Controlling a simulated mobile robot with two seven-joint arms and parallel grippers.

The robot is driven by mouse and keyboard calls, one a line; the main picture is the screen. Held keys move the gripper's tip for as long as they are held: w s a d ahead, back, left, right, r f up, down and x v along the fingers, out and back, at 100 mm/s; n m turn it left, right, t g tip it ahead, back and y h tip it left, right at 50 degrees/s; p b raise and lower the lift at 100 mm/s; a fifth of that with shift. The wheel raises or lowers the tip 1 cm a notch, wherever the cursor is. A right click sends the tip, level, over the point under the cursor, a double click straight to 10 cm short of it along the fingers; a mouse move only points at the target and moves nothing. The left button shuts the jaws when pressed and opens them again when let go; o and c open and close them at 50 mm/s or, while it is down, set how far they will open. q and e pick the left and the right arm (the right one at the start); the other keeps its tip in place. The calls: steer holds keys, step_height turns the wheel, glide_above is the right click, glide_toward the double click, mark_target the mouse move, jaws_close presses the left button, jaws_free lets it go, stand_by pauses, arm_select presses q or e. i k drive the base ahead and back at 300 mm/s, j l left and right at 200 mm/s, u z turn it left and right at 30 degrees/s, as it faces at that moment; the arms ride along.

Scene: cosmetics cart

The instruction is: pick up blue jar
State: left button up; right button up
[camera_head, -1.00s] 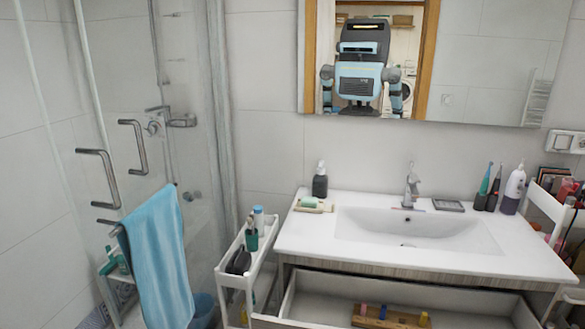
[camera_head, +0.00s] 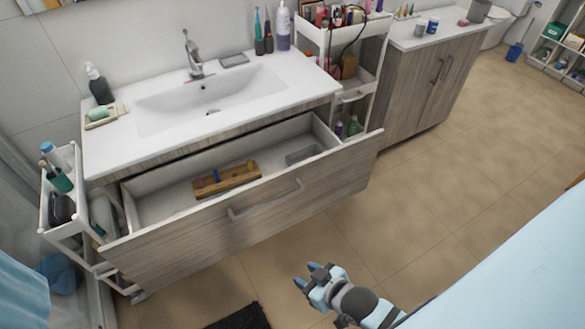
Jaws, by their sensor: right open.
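A small blue jar (camera_head: 433,23) stands on the white counter (camera_head: 408,41) of the wooden cabinet at the upper right. It is small at this distance, and another small container (camera_head: 420,30) stands next to it. My right gripper (camera_head: 306,275) is low in the front, over the tiled floor. It is open and empty, well apart from the jar and the counter. My left gripper is not in view.
A pulled-out drawer (camera_head: 250,213) under the sink (camera_head: 213,103) juts into the room, holding a wooden organizer (camera_head: 224,180). A crowded white cart (camera_head: 369,77) stands between the sink and the cabinet. The tiled floor (camera_head: 460,190) before the cabinet is clear.

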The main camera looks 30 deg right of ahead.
mark_target(434, 21)
steer(key=z, duration=0.75)
steer(key=k+j, duration=0.05)
